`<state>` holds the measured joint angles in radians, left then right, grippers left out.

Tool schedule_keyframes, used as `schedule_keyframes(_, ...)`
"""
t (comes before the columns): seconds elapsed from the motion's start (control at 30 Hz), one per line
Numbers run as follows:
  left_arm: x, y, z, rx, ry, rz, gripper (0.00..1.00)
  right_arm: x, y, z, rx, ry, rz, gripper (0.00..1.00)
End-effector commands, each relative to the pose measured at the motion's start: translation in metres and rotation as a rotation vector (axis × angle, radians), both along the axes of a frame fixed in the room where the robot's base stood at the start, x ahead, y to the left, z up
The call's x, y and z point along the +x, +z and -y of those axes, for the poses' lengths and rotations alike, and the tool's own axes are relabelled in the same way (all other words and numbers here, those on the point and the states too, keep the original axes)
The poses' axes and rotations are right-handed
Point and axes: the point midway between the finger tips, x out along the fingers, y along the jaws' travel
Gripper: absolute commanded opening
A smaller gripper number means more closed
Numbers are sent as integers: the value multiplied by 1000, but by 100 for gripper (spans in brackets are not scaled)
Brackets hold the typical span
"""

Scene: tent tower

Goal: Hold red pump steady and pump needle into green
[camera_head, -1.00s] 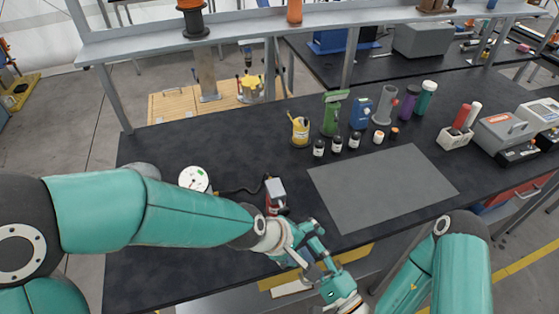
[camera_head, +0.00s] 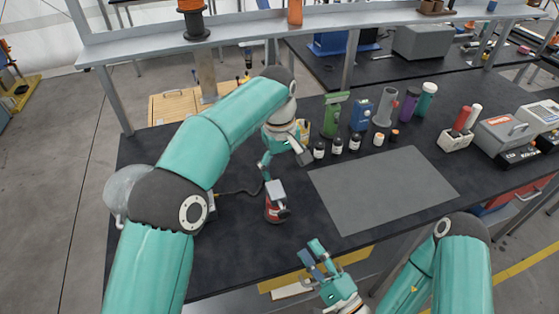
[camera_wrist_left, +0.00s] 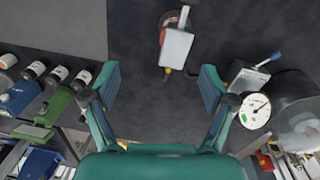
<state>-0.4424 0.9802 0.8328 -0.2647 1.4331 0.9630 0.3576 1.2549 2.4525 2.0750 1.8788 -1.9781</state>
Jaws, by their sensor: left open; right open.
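The red pump (camera_head: 275,210) with its grey top stands upright near the front of the black table. It also shows at the top of the left wrist view (camera_wrist_left: 176,46). My left gripper (camera_head: 285,162) is open and empty just behind the pump, its fingers apart from it. In the left wrist view the pump lies beyond my open fingers (camera_wrist_left: 160,82). My right gripper (camera_head: 312,254) is open and empty at the table's front edge, right of the pump. A green device (camera_head: 333,115) stands at the back. I cannot make out a needle.
A grey mat (camera_head: 382,188) lies clear on the right. Small dark bottles (camera_head: 337,146), a blue device (camera_head: 361,114) and a grey cylinder (camera_head: 385,106) stand behind it. A round gauge (camera_wrist_left: 255,110) is near the pump. A cable runs left from the pump.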

Motion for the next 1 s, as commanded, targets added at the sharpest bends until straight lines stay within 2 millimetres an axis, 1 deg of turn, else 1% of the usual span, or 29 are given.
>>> schedule_keyframes(0.1,4,6,-11,42,22,-13,84,0,0,0,0,0,0,42)
schedule_keyframes(0.23,5,9,-18,67,36,-24,84,0,0,0,0,-1,0,42)
schedule_keyframes(0.33,5,5,-20,73,40,-27,84,0,0,0,0,-1,0,42)
schedule_keyframes(0.43,5,-4,-20,73,40,-29,84,0,0,0,0,-1,0,42)
schedule_keyframes(0.57,4,-23,-20,74,38,-31,84,0,0,0,0,-1,0,42)
schedule_keyframes(1.0,4,-111,-19,72,37,-29,84,0,0,1,0,-1,0,42)
